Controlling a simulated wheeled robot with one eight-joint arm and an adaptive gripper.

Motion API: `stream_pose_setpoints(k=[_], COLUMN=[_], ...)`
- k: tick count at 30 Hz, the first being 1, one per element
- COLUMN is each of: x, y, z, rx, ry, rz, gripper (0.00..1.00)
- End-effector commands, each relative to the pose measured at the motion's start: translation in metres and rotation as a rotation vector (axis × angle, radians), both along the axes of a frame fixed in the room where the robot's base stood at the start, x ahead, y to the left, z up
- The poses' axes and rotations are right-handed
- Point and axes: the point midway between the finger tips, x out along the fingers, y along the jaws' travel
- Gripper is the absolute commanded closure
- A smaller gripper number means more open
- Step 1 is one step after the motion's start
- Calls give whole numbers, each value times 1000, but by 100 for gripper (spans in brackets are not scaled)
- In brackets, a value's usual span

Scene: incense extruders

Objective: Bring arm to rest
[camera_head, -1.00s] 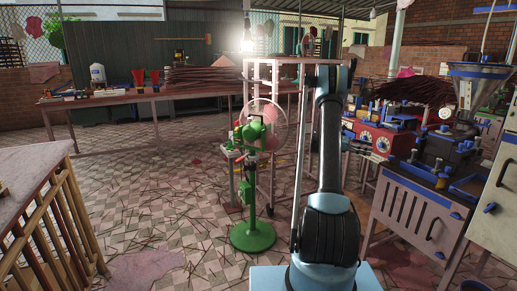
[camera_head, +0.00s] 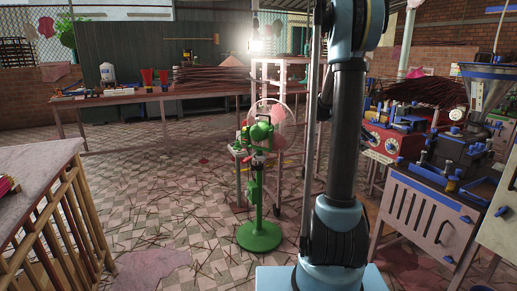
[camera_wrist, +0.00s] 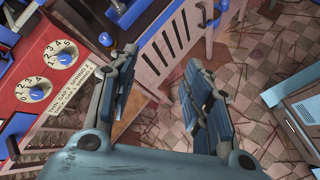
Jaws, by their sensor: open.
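My gripper (camera_wrist: 160,95) shows in the wrist view with its two blue-padded fingers spread apart and nothing between them. Below it in that view are the tiled floor (camera_wrist: 245,55) and the slatted side of a machine stand (camera_wrist: 175,35). In the head view my arm rises upright right of centre and leaves the top of the picture, so the gripper is out of that view.
A green fan (camera_head: 259,180) stands left of my arm. Blue-and-red machines (camera_head: 390,135) on stands are close on the right. A pale table (camera_head: 40,160) is at the left, and a long table (camera_head: 150,93) at the back. Littered floor between them is open.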

Motion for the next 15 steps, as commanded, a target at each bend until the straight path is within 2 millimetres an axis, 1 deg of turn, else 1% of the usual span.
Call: stream_pose_setpoints(k=[1,7,15], x=[-12,-52,-109], y=[9,41,86], z=[2,3,-6], rx=[22,116,251], ry=[-28,-140,-282], rz=[-4,-40,-105], gripper=[55,55,55])
